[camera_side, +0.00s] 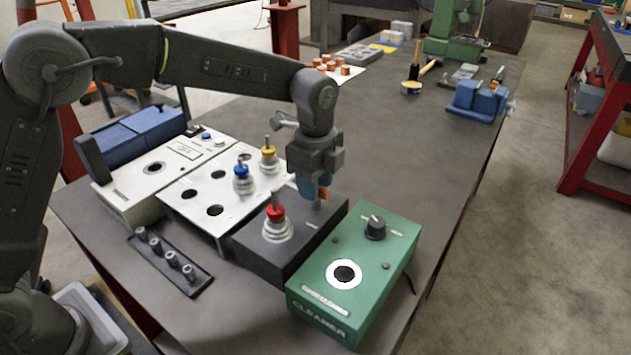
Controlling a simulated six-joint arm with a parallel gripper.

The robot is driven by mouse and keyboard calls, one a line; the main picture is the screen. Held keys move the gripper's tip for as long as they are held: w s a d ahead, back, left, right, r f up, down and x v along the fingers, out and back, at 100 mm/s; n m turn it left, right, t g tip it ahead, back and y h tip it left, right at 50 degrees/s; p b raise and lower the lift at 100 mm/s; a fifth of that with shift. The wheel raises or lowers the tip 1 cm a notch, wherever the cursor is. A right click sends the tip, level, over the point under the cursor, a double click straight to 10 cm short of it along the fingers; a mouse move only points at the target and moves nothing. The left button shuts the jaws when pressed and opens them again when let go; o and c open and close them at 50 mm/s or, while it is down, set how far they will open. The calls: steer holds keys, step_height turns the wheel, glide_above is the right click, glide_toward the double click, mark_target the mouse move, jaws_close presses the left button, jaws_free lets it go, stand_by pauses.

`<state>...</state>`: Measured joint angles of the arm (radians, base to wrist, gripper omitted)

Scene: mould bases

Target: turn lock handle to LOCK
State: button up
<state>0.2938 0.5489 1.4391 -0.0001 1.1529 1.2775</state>
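The dark grey lock box (262,246) stands near the front of the table, between the white plate and the green box. A red-collared part (276,213) stands upright in a pale round seat on its top. My gripper (314,192) points down over the back right part of this box. Its bluish fingers are low, close to the box top. A small grey piece, perhaps the lock handle (318,203), shows at the fingertips. I cannot tell whether the fingers touch or grip it. The handle's angle and any LOCK mark are hidden or too small to read.
The green CLEANER box (345,306), with a black knob (375,228), stands close at right. The white plate (178,197) at left carries blue-collared (243,180) and yellow-collared (269,160) parts upright. A dark rack (170,262) lies in front. The table behind my gripper is mostly clear.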

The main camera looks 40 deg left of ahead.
steer(key=shift+f, duration=0.1)
steer(key=shift+c, duration=0.4)
jaws_close()
steer(key=shift+n, duration=0.3)
steer(key=n, duration=0.3)
steer(key=shift+n, duration=0.4)
steer(key=n, duration=0.4)
steer(key=shift+n, duration=0.3)
steer(key=n, duration=0.4)
steer(key=shift+n, duration=2.4)
